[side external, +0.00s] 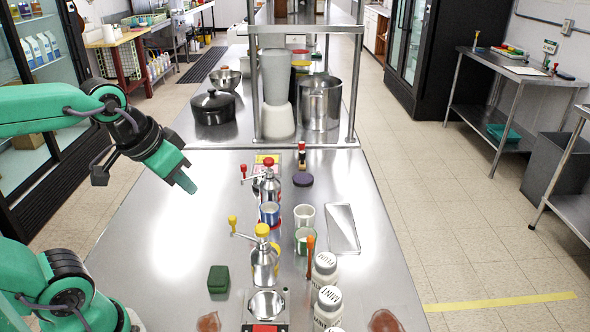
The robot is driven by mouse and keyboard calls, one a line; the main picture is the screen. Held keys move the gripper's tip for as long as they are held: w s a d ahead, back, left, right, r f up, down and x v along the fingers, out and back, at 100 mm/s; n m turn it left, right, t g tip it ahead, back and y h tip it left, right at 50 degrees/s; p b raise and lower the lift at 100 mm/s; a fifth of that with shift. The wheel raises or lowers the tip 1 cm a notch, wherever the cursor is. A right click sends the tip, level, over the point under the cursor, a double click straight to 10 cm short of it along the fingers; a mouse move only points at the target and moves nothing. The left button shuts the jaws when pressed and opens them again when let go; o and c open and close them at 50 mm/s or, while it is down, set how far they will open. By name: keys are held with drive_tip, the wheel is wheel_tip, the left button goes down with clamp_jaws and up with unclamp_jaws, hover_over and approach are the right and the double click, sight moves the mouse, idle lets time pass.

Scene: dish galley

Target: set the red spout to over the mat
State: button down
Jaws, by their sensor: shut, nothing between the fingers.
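The red-topped metal dispenser (270,188) stands upright mid-counter. A thin arm with a red tip (243,172) sticks out from its top to the left; I take this as the red spout. A blue cup (269,213) stands just in front of the dispenser. A small flat red, yellow and white patch (267,159) lies behind it, partly hidden; I cannot tell if it is the mat. My gripper (186,182) is shut and empty, above the counter left of the red tip and apart from it.
A yellow-topped dispenser (264,265) with its own arm (233,223) stands nearer. White cups (305,216), a silver tray (342,229) and labelled jars (327,268) are to the right. A green block (218,279) sits front left. The counter left of the dispensers (170,240) is clear.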

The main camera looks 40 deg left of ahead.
drive_tip(key=w+a+r+n+g, duration=0.1)
drive_tip(key=w+a, duration=0.2)
drive_tip(key=w, duration=0.4)
drive_tip(key=w+a+r+n, duration=0.1)
drive_tip(key=w+a+r, duration=0.15)
drive_tip(key=w, duration=0.45)
drive_tip(key=w+a+f+n, duration=0.1)
drive_tip(key=w+a+f, duration=0.1)
drive_tip(key=w+a, duration=0.3)
drive_tip(key=w+a+f+n+g+y, duration=0.1)
drive_tip(key=w+a+f, duration=0.2)
drive_tip(key=w+a, duration=0.2)
drive_tip(key=shift+w+f+n, duration=0.25)
drive_tip(key=shift+w+n, duration=0.05)
drive_tip(key=shift+w, duration=0.45)
drive_tip(key=shift+a+f, duration=0.1)
wheel_tip(320, 180, down, 9)
drive_tip(key=shift+s+d+f, duration=0.15)
drive_tip(key=shift+s+d, duration=0.05)
drive_tip(key=shift+s, duration=0.1)
